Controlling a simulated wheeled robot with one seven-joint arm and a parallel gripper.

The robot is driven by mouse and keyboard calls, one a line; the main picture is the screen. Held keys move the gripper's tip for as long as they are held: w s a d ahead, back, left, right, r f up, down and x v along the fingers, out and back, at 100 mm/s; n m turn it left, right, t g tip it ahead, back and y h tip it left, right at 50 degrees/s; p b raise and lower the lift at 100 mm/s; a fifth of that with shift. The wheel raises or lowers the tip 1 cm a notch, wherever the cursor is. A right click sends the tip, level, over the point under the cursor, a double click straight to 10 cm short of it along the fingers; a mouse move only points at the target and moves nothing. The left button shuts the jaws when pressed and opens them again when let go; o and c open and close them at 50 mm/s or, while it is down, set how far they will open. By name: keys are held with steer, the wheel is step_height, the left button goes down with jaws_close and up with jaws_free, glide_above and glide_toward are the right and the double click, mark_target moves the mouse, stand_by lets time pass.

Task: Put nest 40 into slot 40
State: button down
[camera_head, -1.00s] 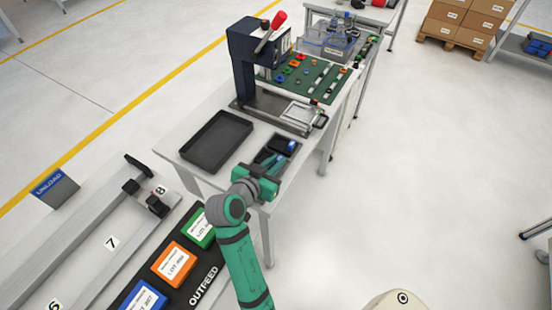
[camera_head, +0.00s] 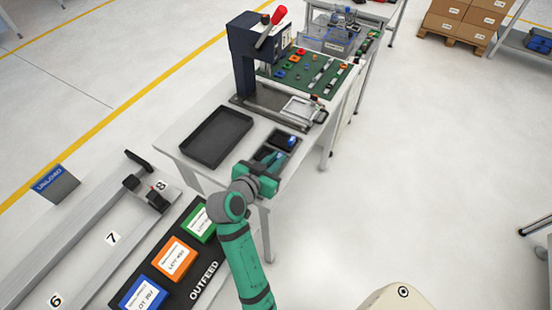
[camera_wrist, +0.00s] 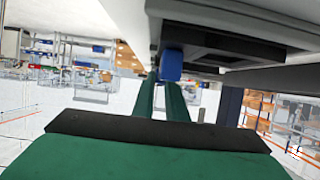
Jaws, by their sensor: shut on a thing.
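My gripper (camera_head: 268,164) is at the near end of a dark two-part holder (camera_head: 298,148) on the table's front right corner. Its green fingers reach into or over this holder. A small blue piece (camera_head: 285,140) shows just beyond the fingers, in the far part. In the wrist view the fingers (camera_wrist: 160,98) are close together, with the blue piece (camera_wrist: 172,66) at their tips, below a dark frame (camera_wrist: 235,40). The fingers are shut on what appears to be this blue piece. No number 40 can be read, and the piece's lower part is hidden.
A black empty tray (camera_head: 216,136) lies left of the holder. A dark press (camera_head: 246,60) with a red-knobbed lever and a grey slide plate (camera_head: 300,108) stands behind. Lot boxes (camera_head: 176,257) lie on the outfeed nearer me.

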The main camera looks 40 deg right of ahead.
steer(key=shift+f, duration=0.25)
steer(key=c, duration=1.7)
jaws_free()
steer(key=v, duration=1)
steer(key=shift+a+r, duration=0.2)
steer(key=shift+a, duration=0.1)
steer(key=shift+s, duration=0.1)
